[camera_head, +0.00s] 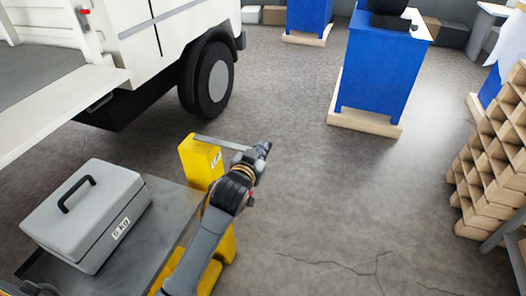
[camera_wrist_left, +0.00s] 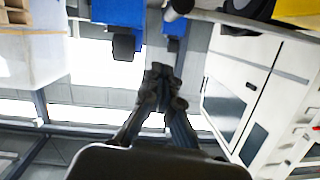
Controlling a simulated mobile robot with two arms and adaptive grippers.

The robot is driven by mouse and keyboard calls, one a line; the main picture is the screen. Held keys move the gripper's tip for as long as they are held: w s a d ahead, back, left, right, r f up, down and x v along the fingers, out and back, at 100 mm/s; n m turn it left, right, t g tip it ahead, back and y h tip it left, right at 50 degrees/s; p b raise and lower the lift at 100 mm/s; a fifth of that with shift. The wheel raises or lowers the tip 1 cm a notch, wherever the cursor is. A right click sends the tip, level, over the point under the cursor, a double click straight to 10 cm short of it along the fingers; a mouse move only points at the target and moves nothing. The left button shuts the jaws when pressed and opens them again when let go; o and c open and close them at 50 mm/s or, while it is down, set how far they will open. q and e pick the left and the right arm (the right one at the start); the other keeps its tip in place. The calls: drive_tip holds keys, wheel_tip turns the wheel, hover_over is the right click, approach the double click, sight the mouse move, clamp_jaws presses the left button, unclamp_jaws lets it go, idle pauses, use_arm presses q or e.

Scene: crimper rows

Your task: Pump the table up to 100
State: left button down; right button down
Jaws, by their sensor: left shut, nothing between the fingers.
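The grey lift table (camera_head: 165,215) stands at the lower left, with a yellow post (camera_head: 200,160) at its far right corner. A grey lever bar (camera_head: 222,143) runs from the top of the post to the right, ending close to my left gripper (camera_head: 262,150). The gripper is shut and empty; whether it touches the bar I cannot tell. In the left wrist view the gripper's dark fingers (camera_wrist_left: 164,75) are together. A grey metal box (camera_head: 85,210) with a black handle and a weight label rests on the table. My right gripper is not in view.
A white truck (camera_head: 165,40) with an open bed (camera_head: 50,110) stands behind the table. Blue cabinets (camera_head: 378,75) on pale bases stand at the back. The cracked floor between is clear.

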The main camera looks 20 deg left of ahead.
use_arm(q)
drive_tip(key=w+f, duration=0.1)
drive_tip(key=w, duration=0.1)
drive_tip(key=w+f, duration=0.2)
drive_tip(key=shift+a+f, duration=0.1)
drive_tip(key=shift+a, duration=0.05)
drive_tip(key=shift+a+f, duration=0.15)
drive_tip(key=shift+f, duration=0.7)
drive_tip(key=shift+s+f, duration=0.1)
drive_tip(key=shift+f, duration=0.05)
